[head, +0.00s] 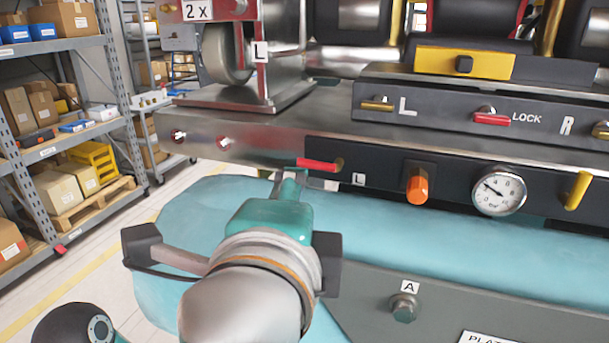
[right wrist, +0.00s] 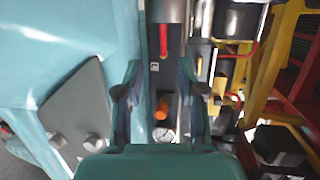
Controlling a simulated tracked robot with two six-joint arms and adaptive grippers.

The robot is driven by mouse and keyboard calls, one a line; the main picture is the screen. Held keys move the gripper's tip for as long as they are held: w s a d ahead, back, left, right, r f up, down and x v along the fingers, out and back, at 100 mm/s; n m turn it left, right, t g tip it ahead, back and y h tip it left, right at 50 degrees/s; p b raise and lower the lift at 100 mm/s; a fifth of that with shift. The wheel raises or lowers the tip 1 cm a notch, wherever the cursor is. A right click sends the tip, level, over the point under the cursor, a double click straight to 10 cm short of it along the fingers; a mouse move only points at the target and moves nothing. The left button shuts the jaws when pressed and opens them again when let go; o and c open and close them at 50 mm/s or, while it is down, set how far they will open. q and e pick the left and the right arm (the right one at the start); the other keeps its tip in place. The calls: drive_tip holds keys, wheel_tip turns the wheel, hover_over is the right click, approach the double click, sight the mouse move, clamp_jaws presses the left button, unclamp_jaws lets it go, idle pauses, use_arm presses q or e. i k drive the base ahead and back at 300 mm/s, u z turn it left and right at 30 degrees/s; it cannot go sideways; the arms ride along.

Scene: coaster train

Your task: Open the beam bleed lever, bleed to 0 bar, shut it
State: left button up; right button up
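A red lever (head: 317,165) lies nearly level on the black panel (head: 385,170), left of a small L tag (head: 358,180). It also shows in the right wrist view (right wrist: 163,38). A yellow lever (head: 577,190) hangs slanted right of the round gauge (head: 499,191). No tag in view says bleed. The gauge needle points up-left; I cannot read its exact value.
An orange knob (head: 417,187) sticks out between the levers. Above is a row with a yellow block (head: 464,63) and a red LOCK handle (head: 492,119). The teal cover (head: 440,235) bulges below the panel. Shelves (head: 60,120) stand at far left beside open floor.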

sight(570, 200)
drive_tip(key=z, duration=0.1)
drive_tip(key=k, duration=1)
drive_tip(key=u, duration=0.1)
